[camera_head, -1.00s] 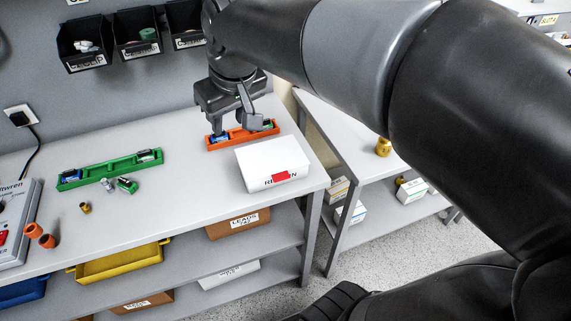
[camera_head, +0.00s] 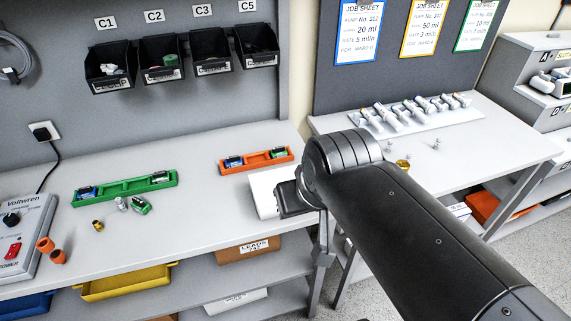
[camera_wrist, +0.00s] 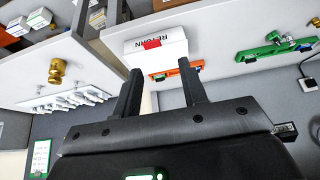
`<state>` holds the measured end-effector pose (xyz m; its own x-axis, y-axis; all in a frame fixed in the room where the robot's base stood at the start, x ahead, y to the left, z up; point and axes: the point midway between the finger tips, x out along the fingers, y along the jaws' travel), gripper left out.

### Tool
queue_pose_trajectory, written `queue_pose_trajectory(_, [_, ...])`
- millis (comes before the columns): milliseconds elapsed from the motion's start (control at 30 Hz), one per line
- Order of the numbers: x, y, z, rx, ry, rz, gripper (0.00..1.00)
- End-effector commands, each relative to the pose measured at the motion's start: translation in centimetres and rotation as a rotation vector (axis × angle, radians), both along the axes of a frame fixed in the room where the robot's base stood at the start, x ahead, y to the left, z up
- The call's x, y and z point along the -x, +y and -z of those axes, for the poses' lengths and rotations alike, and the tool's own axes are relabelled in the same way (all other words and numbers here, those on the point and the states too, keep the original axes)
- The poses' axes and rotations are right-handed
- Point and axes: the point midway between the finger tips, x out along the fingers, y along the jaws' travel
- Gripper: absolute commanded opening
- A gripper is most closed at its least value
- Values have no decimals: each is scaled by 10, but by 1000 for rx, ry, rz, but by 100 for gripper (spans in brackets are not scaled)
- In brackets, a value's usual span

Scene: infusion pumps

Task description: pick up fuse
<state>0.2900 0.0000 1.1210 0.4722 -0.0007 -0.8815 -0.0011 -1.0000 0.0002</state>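I cannot tell for sure which item is the fuse. Small blue and green cartridge-like pieces sit in the green tray (camera_head: 122,188) and the orange tray (camera_head: 257,160). A loose green piece (camera_head: 140,207) and a small silver piece (camera_head: 121,203) lie in front of the green tray. My gripper (camera_wrist: 160,68) is open in the wrist view, with nothing between its fingers. It is by the right end of the bench, near the white RETURN box (camera_wrist: 157,42). In the head view my arm hides part of that box and most of the gripper.
Wall bins (camera_head: 160,62) hang above the bench. A second table (camera_head: 490,130) at right bears a white rack (camera_head: 415,112). The bench middle is clear.

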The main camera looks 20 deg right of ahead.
Motion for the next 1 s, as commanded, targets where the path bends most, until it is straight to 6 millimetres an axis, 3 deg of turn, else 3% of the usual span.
queue_pose_trajectory(367, [-9, -5, -5, 10, 13, 13, 42])
queue_pose_trajectory(667, [-76, -49, -31, 65, 114, 101, 42])
queue_pose_trajectory(1000, [-158, -134, -36, 85, 244, 197, 42])
